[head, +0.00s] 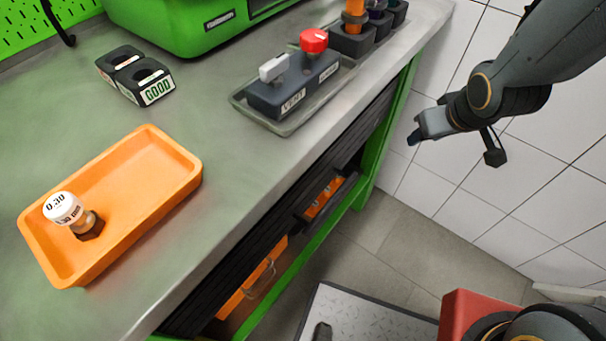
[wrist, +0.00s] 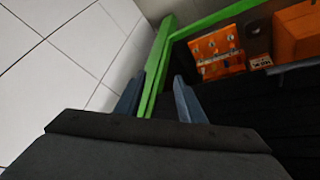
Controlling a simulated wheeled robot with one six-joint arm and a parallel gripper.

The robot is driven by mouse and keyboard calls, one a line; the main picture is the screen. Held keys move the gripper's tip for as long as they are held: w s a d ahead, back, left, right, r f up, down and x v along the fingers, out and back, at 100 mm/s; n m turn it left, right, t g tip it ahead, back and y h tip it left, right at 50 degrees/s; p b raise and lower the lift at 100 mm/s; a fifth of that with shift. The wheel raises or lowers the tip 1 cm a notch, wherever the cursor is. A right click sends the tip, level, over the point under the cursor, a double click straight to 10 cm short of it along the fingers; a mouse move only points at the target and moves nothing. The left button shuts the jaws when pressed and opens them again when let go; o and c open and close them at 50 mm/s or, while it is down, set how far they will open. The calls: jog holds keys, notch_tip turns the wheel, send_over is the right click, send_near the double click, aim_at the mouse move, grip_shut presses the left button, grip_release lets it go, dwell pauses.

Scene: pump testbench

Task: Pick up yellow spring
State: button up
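I cannot make out a clear yellow spring in either view. An orange part (head: 354,14) stands upright in a black holder (head: 352,42) at the top of the head view, cut off by the frame edge; I cannot tell whether it is a spring. My gripper (head: 414,138) hangs past the right side of the bench, in front of the white tiled wall, apart from everything. In the wrist view its two fingers (wrist: 158,100) are spread, with nothing between them.
An orange tray (head: 150,215) with a white-capped part (head: 64,210) is on the bench (head: 215,160). A grey tray (head: 285,128) holds a block with a red knob (head: 313,40). A black "GOOD" holder (head: 135,75) stands behind. Orange items (wrist: 216,55) are under the bench.

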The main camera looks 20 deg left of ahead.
jog(key=w+a+f+n+y+b, duration=0.1)
jog(key=a+f+y+b, duration=0.2)
jog(key=a+f+b, duration=0.5)
jog(key=w+a+f+n+t+y+b, duration=0.1)
jog(key=w+a+f+n+y+b, duration=0.1)
jog(key=a+f+b, duration=0.6)
jog(key=w+a+f+n+y+b, duration=0.1)
jog(key=a+f+y+b, duration=0.3)
jog(key=f+b, duration=1.3)
jog(key=shift+w+a+n, duration=0.2)
jog(key=shift+a+n, duration=0.15)
jog(key=shift+a, duration=0.75)
jog(key=shift+w+a+n, duration=0.15)
jog(key=shift+a+n, duration=0.2)
jog(key=shift+a, duration=0.75)
jog(key=shift+a+f+y+b, duration=0.35)
jog(key=shift+a+y+b, duration=0.15)
jog(key=shift+a+b, duration=0.25)
jog(key=b, duration=0.1)
jog(key=w+a+f+b, duration=0.1)
jog(key=b, duration=0.1)
jog(key=shift+w+a+t, duration=0.1)
jog(key=shift+a+t, duration=0.2)
